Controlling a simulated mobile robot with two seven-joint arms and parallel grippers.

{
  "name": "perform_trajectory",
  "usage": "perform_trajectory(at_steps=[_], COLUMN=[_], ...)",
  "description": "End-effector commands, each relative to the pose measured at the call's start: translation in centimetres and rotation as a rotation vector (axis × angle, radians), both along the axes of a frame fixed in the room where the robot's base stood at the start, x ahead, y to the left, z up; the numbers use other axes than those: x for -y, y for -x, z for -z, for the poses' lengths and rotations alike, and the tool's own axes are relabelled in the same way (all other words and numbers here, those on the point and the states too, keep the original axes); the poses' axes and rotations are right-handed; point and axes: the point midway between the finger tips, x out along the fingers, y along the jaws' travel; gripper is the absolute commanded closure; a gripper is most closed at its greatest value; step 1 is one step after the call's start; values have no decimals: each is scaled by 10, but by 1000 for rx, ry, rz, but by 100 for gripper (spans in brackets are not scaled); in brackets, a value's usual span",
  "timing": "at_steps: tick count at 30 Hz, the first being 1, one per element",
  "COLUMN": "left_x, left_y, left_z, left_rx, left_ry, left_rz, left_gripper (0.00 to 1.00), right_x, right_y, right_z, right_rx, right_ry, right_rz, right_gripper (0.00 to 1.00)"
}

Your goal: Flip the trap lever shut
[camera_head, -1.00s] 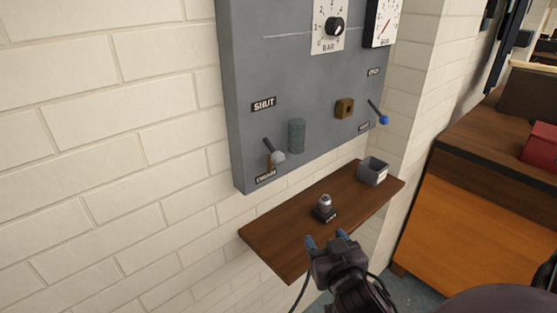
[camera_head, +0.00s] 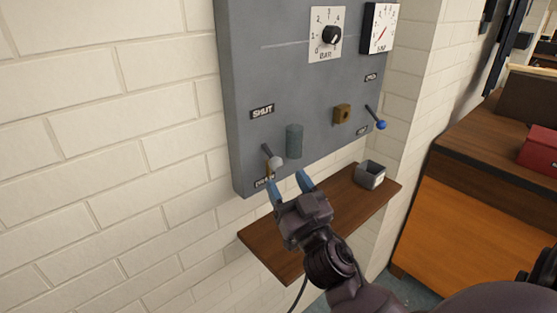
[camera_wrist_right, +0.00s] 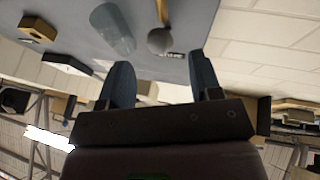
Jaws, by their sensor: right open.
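A lever with a grey ball knob (camera_head: 275,164) sits at the panel's lower left, its knob end hanging down. A SHUT label (camera_head: 262,112) is above it; a partly covered label is below. The knob also shows in the wrist view (camera_wrist_right: 160,40), just beyond my fingertips. A second lever with a blue knob (camera_head: 381,124) points down and right, with small labels above and below. I cannot tell which is the trap lever. My right gripper (camera_head: 287,184) is open and empty just below the grey knob, apparently not touching it. My left gripper is not in view.
The grey panel (camera_head: 240,60) also carries a translucent cylinder (camera_head: 294,141), a brass block (camera_head: 342,113), a dial (camera_head: 328,35) and a gauge (camera_head: 382,27). Below is a wooden shelf (camera_head: 270,250) with a grey open box (camera_head: 370,175). A wooden cabinet (camera_head: 455,225) stands right.

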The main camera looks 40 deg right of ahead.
Motion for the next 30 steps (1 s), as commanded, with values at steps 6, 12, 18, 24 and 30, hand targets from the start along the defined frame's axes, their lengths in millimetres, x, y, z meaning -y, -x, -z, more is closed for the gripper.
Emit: perform_trajectory(at_steps=[6,12,18,24,30], left_x=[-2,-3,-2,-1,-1], left_y=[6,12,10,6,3], left_z=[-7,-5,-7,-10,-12], left_rx=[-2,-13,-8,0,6], left_ry=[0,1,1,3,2], left_rz=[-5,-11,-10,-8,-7], left_gripper=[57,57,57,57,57], right_x=[5,8,9,9,9], right_y=[-31,-47,-51,-51,-51], right_z=[-16,-21,-21,-21,-21], right_rx=[4,1,-1,-1,-1], right_ry=[1,0,0,-1,-1], right_rz=[-1,-1,0,0,0], right_gripper=[42,42,42,45,75])
